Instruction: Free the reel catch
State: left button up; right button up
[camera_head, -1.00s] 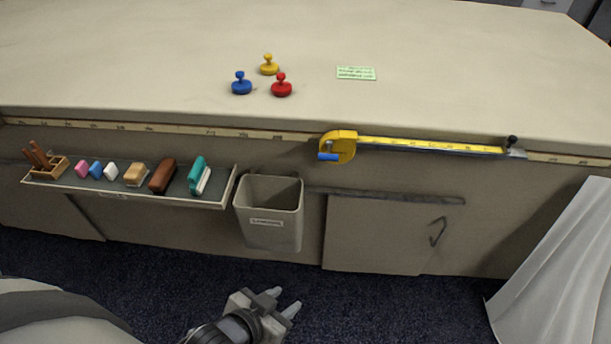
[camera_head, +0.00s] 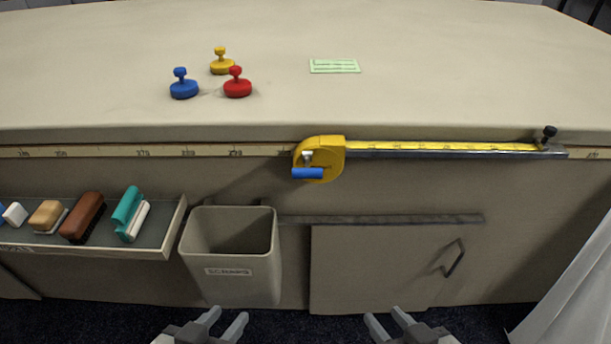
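A yellow tape reel (camera_head: 330,152) sits at the table's front edge. A blue catch lever (camera_head: 307,173) is on its lower left face, with a small pale part just above it. The yellow tape (camera_head: 440,146) runs out to the right along a dark metal rail, ending at a black knob (camera_head: 549,132). My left gripper (camera_head: 222,324) is open and empty at the bottom, below the bin. My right gripper (camera_head: 387,322) is open and empty at the bottom, in front of the cabinet panel. Both are well below the reel and apart from it.
A bin (camera_head: 231,283) labelled for scraps hangs left of the reel, beside a tray (camera_head: 150,252) of erasers and brushes. Blue (camera_head: 184,90), yellow (camera_head: 221,67) and red (camera_head: 237,88) knobbed pieces and a green card (camera_head: 334,66) lie on the tabletop. A white cloth (camera_head: 572,285) hangs at right.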

aim_at(307, 173)
jog(key=u, duration=2.75)
jog(key=k, duration=0.65)
jog(key=z, duration=1.25)
jog(key=i, duration=0.2)
jog(key=u, duration=0.15)
